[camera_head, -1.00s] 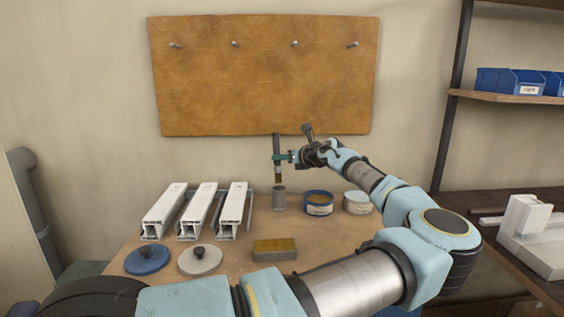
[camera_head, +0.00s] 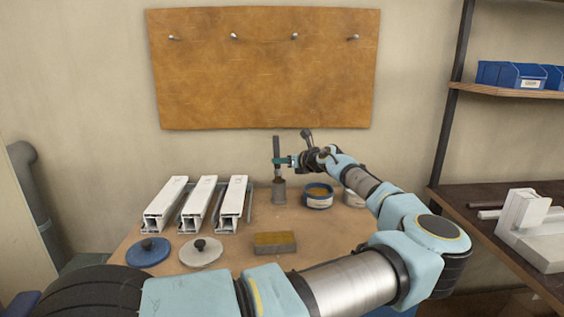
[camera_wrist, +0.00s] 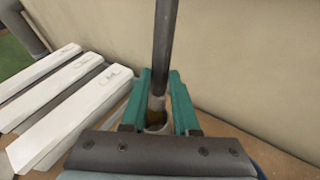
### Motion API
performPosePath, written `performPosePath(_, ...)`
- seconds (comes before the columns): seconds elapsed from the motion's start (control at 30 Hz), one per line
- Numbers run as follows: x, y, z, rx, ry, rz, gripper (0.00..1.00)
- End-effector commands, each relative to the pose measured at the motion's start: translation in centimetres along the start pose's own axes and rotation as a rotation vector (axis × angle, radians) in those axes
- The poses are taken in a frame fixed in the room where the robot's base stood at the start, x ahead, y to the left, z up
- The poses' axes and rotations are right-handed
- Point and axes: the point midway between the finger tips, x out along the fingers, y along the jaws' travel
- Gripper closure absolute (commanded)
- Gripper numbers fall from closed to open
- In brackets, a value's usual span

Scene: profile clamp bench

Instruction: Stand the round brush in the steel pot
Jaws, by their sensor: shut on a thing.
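The round brush (camera_head: 276,148) is upright, with its dark handle rising above my gripper (camera_head: 283,161). My gripper's green fingers are shut on it, and the brush also shows in the wrist view (camera_wrist: 164,45) between the fingers (camera_wrist: 160,95). The steel pot (camera_head: 279,192) stands on the bench directly below my gripper. The brush's lower end reaches the pot's mouth and seems to be inside it; how deep I cannot tell. In the wrist view the pot's rim (camera_wrist: 156,127) shows around the brush's lower end, partly hidden by my gripper.
A blue tin (camera_head: 318,199) and a pale tin (camera_head: 354,196) stand right of the pot. Several white profiles (camera_head: 202,205) lie to its left. Two round lids (camera_head: 147,252) and a brown block (camera_head: 274,242) lie in front.

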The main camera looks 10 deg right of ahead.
Motion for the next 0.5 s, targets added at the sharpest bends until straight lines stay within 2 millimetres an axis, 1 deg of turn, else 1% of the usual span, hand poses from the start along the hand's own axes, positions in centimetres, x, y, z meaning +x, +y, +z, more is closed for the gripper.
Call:
performPosePath(0.03,-0.03,0.01,0.1,0.0,-0.001,0.0,1.0)
performPosePath(0.07,-0.03,0.01,0.09,0.0,0.0,0.0,0.68)
performPosePath(0.1,-0.03,0.01,0.09,0.0,0.0,0.0,0.64)
performPosePath(0.3,-0.03,0.0,0.09,0.0,0.0,0.0,0.42)
performPosePath(0.5,-0.03,0.01,0.1,0.0,-0.001,0.0,0.42)
